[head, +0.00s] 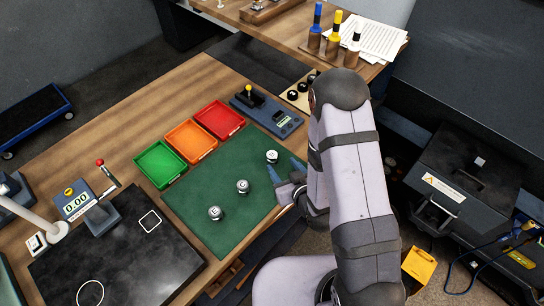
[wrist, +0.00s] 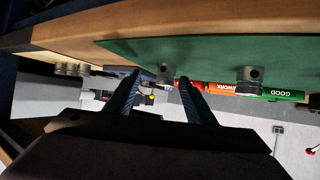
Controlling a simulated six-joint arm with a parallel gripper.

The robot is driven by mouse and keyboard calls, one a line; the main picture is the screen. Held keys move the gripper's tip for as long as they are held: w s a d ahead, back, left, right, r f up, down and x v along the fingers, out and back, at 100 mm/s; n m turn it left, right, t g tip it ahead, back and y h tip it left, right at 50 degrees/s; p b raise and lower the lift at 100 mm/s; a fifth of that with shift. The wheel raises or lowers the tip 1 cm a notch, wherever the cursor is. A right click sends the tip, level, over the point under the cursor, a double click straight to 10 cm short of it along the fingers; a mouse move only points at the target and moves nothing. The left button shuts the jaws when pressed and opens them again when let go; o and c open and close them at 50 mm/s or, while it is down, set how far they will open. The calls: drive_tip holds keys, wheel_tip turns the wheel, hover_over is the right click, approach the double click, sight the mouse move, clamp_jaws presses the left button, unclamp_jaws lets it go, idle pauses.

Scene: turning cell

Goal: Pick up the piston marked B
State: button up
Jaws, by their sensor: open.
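Three small silver pistons with round white marked tops stand upright in a row on the green mat (head: 190,205). One is at the far right (head: 272,157), one in the middle (head: 242,186), one at the near left (head: 215,213). The letters are too small to read surely, so I cannot tell which is B. My gripper (head: 283,169) is open and empty, low over the mat's right edge, close to the far-right piston. In the wrist view one piston (wrist: 165,73) shows in the gap between my fingertips (wrist: 160,76), beyond them. Another piston (wrist: 250,76) stands to the right.
Green (head: 160,164), orange (head: 190,140) and red (head: 220,119) trays line the mat's far-left side. A control box with a yellow-topped lever (head: 268,112) stands behind the mat. A dark plate (head: 115,250) and a digital gauge (head: 78,207) are at the left.

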sight(274, 159)
drive_tip(key=shift+s+a+r+t+y, duration=0.35)
drive_tip(key=shift+a+t, duration=0.1)
drive_tip(key=shift+t, duration=0.15)
drive_tip(key=shift+b+x, duration=0.85)
drive_tip(key=shift+b, duration=0.4)
drive_tip(key=shift+w+f, duration=0.1)
drive_tip(key=shift+w, duration=0.05)
drive_tip(key=shift+w+a+f+b, duration=0.2)
drive_tip(key=shift+w+a+b, duration=0.05)
drive_tip(key=shift+w+b, duration=0.25)
drive_tip(key=shift+w+a+f+p, duration=0.1)
drive_tip(key=shift+w+a+p, duration=0.2)
drive_tip(key=shift+w+p, duration=0.3)
drive_tip(key=shift+p+x, duration=0.35)
drive_tip(key=shift+x, duration=1)
drive_tip(key=shift+d+f, duration=0.1)
drive_tip(key=c, duration=1.2)
